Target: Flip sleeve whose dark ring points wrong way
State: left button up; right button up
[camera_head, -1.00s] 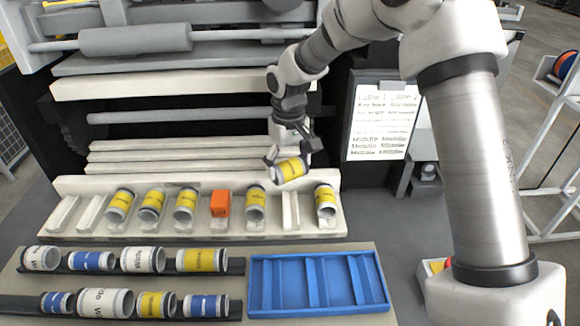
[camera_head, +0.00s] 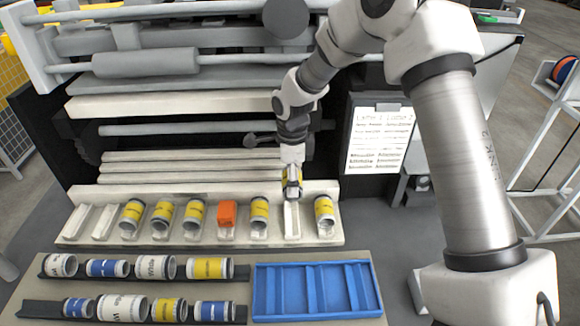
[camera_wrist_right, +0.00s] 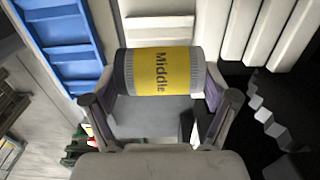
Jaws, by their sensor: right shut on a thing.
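My right gripper (camera_head: 292,186) is shut on a yellow sleeve (camera_head: 291,177) and holds it above an empty cradle (camera_head: 292,222) in the pale rack (camera_head: 160,241). In the right wrist view the sleeve (camera_wrist_right: 158,70) reads "Middle", with a dark ring at its left end and a grey band at its right. The jaws (camera_wrist_right: 160,105) grip it at both ends. Several other yellow sleeves sit tilted in the rack, such as one (camera_head: 260,212) left of the empty cradle and one (camera_head: 325,213) right of it. My left gripper is not in view.
An orange block (camera_head: 227,212) occupies one rack cradle; two cradles at the left end are empty. In front lie dark rails (camera_head: 243,271) with white, blue and yellow sleeves, and an empty blue tray (camera_head: 262,312). Machine rollers (camera_head: 150,62) stand behind.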

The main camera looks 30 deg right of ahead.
jog(key=shift+s+f+b, duration=0.1)
jog(key=shift+f+b, duration=0.5)
notch_tip(320, 180, down, 9)
jog(key=b, duration=0.6)
jog(key=shift+r, duration=0.2)
jog(key=shift+f+b, duration=0.3)
jog(key=shift+f, duration=0.1)
jog(key=o, duration=1.3)
